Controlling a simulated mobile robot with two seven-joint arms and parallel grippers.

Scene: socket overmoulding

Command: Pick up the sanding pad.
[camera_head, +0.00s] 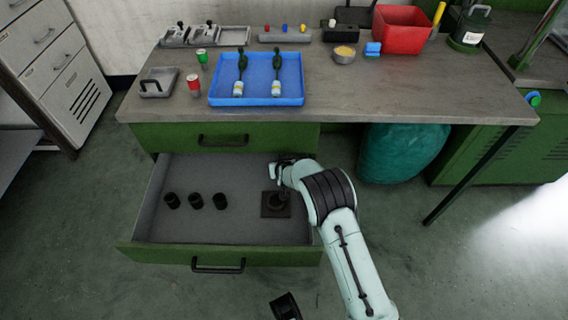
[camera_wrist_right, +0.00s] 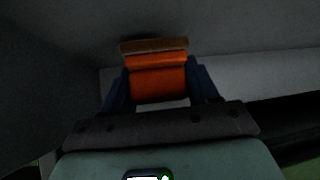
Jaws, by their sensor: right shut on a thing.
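The sanding pad (camera_wrist_right: 158,82) shows in the right wrist view as an orange block with a brown layer along its far edge. My right gripper (camera_wrist_right: 160,90) is shut on it, one dark blue finger on each side. In the head view my right arm reaches into the open drawer, and the right gripper (camera_head: 277,172) is at the drawer's back right. The pad is hidden there by the gripper and arm. I cannot tell whether the pad touches the drawer floor.
The open green drawer (camera_head: 160,254) holds several black cups (camera_head: 197,201) and a dark square piece (camera_head: 276,206) close to my right arm. The bench (camera_head: 430,100) overhangs the drawer's back. A blue tray (camera_head: 256,101) with two bottles and a red bin (camera_head: 398,32) stand on it.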

